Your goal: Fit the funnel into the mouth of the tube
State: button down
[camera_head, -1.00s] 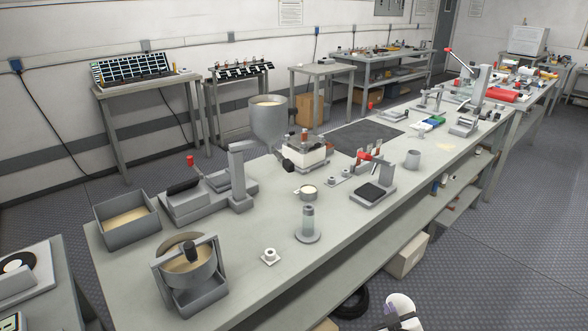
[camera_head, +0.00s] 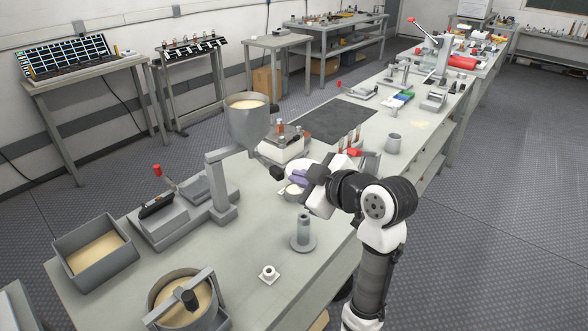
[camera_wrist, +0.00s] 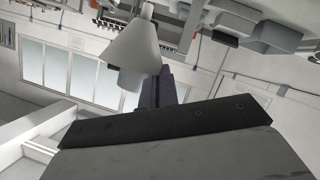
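The tube (camera_head: 304,227) stands upright on a round grey base near the table's front edge in the head view. My gripper (camera_head: 299,178), with purple fingers, is above the table, behind and higher in the picture than the tube. It is shut on the pale funnel (camera_wrist: 135,45), a cone with a narrow stem, which fills the upper middle of the wrist view beside a purple finger. In the head view a white rounded part of the funnel (camera_head: 297,168) shows just behind the fingers. The funnel is apart from the tube. The far finger is partly hidden.
A white ring-like piece (camera_head: 268,274) lies left of the tube. A powder hopper (camera_head: 247,125), a grey bin (camera_head: 92,252) and a pot (camera_head: 182,302) stand around.

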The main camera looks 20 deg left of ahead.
jog(key=shift+s+d, duration=0.1)
dwell(0.3)
notch_tip(320, 180, down, 6)
jog(key=b, duration=0.4)
jog(key=shift+r+b, duration=0.15)
jog(key=shift+b, duration=0.25)
jog(key=shift+f, duration=0.2)
dwell(0.3)
jog(key=shift+f, duration=0.35)
jog(key=shift+f, duration=0.9)
dwell(2.1)
dwell(0.3)
jog(key=c, duration=1.6)
grip_release()
